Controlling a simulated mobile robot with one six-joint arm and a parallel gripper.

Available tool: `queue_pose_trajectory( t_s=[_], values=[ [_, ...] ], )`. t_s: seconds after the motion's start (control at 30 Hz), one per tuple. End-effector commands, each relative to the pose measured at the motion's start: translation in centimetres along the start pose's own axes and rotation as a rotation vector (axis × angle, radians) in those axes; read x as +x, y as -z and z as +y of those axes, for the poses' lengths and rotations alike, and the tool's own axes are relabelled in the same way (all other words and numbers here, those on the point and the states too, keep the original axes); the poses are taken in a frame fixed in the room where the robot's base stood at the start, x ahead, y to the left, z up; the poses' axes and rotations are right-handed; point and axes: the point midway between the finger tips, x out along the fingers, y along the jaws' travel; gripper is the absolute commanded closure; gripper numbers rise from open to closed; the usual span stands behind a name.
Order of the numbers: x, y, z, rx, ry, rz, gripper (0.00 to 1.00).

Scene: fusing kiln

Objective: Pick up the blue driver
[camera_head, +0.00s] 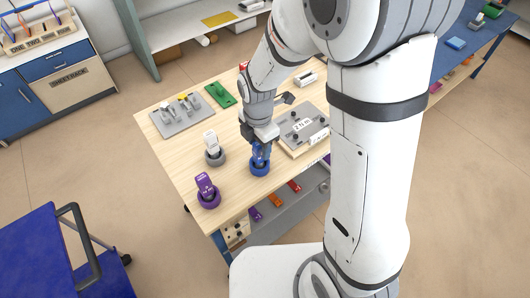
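The blue driver (261,157) stands upright in a blue ring-shaped holder (259,169) near the front edge of the wooden workbench (179,150). My gripper (261,144) points down right over the driver, at its upper part. The gripper hides the driver's top. The fingers are small and overlap the driver in this view, so I cannot tell whether they are closed on it. The driver's lower end is still down at the holder.
A white driver (210,141) in a grey holder and a purple driver (205,185) in a purple holder stand close by on the left. A grey board (304,126) lies to the right. A grey tray (181,117) and green item (220,95) lie behind.

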Motion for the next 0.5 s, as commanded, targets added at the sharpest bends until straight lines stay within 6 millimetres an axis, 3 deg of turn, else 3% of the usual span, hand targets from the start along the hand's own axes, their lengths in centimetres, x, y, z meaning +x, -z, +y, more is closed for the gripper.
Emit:
queue_pose_trajectory(
  t_s=[0.5],
  values=[
    [-0.04, 0.04, 0.03, -0.001, 0.000, 0.000, 0.93]
  ],
)
